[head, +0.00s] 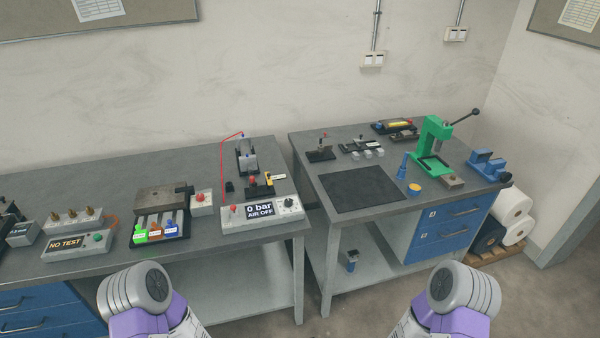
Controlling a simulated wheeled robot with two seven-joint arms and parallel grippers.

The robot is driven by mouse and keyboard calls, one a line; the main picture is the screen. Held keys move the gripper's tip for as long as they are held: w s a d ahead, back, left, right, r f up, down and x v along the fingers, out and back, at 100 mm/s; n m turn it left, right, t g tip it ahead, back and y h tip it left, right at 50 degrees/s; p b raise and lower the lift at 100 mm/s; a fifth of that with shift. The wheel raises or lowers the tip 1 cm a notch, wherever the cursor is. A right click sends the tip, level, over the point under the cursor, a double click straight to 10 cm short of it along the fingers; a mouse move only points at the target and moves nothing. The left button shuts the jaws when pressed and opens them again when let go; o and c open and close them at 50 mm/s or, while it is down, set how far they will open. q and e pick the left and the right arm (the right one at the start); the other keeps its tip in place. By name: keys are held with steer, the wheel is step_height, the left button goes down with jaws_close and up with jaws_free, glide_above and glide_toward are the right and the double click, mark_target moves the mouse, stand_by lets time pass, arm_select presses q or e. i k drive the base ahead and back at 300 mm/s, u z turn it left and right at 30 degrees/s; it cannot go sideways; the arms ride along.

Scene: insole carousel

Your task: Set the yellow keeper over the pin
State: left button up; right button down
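A small yellow piece (269,179), which looks like the keeper, stands by a black block (259,191) on the left bench, behind the "0 bar AIR OFF" box (262,212). A small red part shows just left of it. I cannot make out a separate pin at this size, or whether the yellow piece sits over one or beside it. Both of my arms show only as grey and purple links at the bottom edge. Neither gripper is in view.
A metal fixture (246,155) with a red line stands behind the yellow piece. A tag (279,175) is at its right. A gap separates the two benches. The right bench holds a black mat (362,190), a green press (433,145) and a blue vise (488,165).

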mark_target(268, 175)
steer(key=z, duration=0.4)
steer(key=i, duration=0.9)
steer(key=u, duration=0.35)
